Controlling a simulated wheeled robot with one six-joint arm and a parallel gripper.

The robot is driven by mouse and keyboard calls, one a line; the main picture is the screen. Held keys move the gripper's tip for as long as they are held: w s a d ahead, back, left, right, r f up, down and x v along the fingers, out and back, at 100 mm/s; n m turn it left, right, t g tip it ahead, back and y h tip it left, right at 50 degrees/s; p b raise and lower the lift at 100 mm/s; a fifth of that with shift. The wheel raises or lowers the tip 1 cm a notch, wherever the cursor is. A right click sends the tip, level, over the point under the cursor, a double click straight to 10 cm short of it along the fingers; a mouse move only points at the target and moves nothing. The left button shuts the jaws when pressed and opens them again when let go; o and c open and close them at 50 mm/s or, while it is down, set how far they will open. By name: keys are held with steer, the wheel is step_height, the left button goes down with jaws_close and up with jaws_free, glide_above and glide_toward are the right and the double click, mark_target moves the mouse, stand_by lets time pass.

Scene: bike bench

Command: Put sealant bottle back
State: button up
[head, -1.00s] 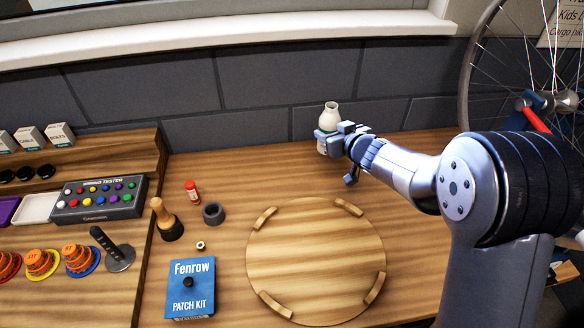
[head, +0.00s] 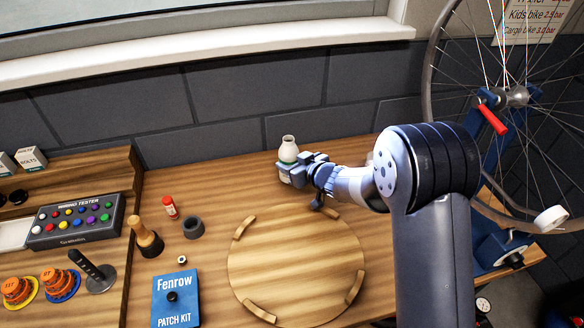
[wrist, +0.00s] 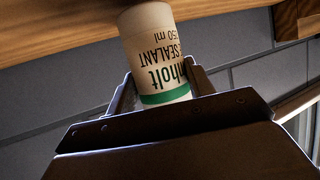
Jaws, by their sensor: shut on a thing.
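The sealant bottle (head: 288,149) is white with a narrow neck and a green-banded label. It is upright over the back of the workbench (head: 215,270), near the grey wall. My gripper (head: 293,172) is shut on its lower body from the right side. In the wrist view the bottle (wrist: 160,55) shows upside down between my fingers, with its label reading sealant. I cannot tell whether its base touches the bench or hangs just above it.
A round wooden board with raised rim pieces (head: 297,268) lies in front of my gripper. A red-capped small bottle (head: 170,208), a dark ring (head: 193,228), a wooden-handled tool (head: 147,238) and a blue patch kit (head: 175,298) stand left. A bike wheel (head: 430,70) is at right.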

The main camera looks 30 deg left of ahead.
steer(key=shift+f, duration=0.8)
steer(key=shift+f, duration=0.2)
steer(key=o, duration=1.1)
steer(key=shift+r, duration=0.1)
steer(key=shift+r, duration=0.2)
steer(key=b+v, duration=0.1)
steer(key=v, duration=1.1)
steer(key=shift+s+f, duration=0.1)
steer(key=shift+f, duration=0.05)
